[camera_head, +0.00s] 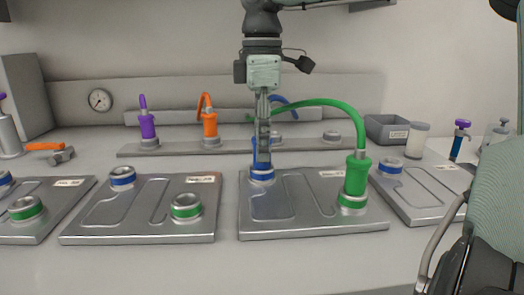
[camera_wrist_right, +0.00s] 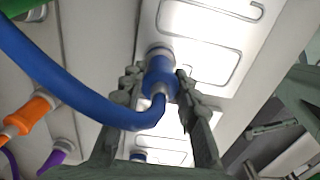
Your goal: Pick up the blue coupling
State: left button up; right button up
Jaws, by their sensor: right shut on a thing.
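The blue coupling (camera_wrist_right: 158,72) stands upright between the fingers of my right gripper (camera_head: 263,140) in the wrist view, with its thick blue hose (camera_wrist_right: 75,95) curving away to the left. In the head view the gripper comes down from above and hides most of the coupling. My right gripper is shut on it. The coupling's lower end is at the blue-ringed port (camera_head: 262,176) of the centre-right metal plate (camera_head: 300,217); I cannot tell whether it is fully seated. My left gripper is not in view.
A green coupling (camera_head: 356,178) with an arching green hose stands right of my gripper on the same plate. Purple (camera_head: 147,126) and orange (camera_head: 210,124) couplings stand on the rear rail (camera_head: 180,150). Another plate (camera_head: 130,226) lies left. A grey bin (camera_head: 385,129) stands behind right.

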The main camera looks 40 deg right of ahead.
grip_shut()
jog(key=shift+r, duration=0.15)
notch_tip(320, 180, up, 9)
jog(key=shift+r, duration=0.15)
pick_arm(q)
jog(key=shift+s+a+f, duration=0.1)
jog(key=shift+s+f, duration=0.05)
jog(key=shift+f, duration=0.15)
pick_arm(e)
jog(key=shift+r, duration=0.25)
